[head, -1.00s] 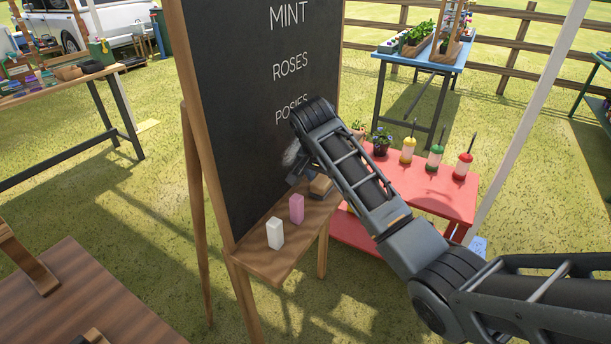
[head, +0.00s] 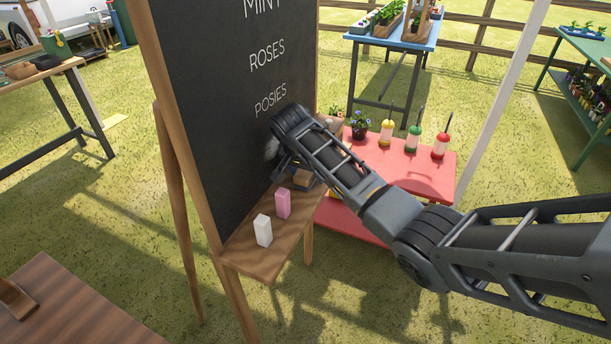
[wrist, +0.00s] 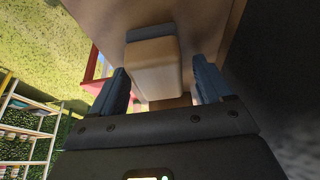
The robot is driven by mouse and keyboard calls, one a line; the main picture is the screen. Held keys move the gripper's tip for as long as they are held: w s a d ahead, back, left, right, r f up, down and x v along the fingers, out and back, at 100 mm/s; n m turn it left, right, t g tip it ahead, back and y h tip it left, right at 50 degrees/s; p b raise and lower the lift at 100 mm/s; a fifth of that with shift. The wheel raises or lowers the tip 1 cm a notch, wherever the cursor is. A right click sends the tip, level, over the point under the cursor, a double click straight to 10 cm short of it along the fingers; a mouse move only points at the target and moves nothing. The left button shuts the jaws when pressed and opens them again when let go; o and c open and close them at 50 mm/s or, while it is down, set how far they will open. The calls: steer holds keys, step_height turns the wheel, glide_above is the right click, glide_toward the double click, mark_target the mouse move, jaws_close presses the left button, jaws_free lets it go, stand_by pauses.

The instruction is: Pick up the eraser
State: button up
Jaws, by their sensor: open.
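The eraser (head: 304,180), a wooden block with a dark grey felt layer, sits on the ledge (head: 257,265) of the blackboard easel, partly hidden by my arm in the head view. In the head view my gripper (head: 287,168) is low over the ledge, close to the board.
A pink block (head: 283,204) and a white block (head: 263,231) stand upright on the ledge, nearer than the eraser. The blackboard (head: 215,110) rises right beside my gripper. A red table (head: 425,180) with bottles and potted flowers stands behind to the right.

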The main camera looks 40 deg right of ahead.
steer(key=shift+c, duration=0.3)
steer(key=c, duration=1)
steer(key=shift+r, duration=0.55)
step_height(320, 180, up, 2)
steer(key=shift+r, duration=0.2)
steer(key=s+d+r+b, duration=0.1)
steer(key=s+d+r, duration=0.6)
steer(key=s+d, duration=0.1)
steer(key=shift+d+r+b, duration=0.25)
steer(key=shift+b, duration=0.05)
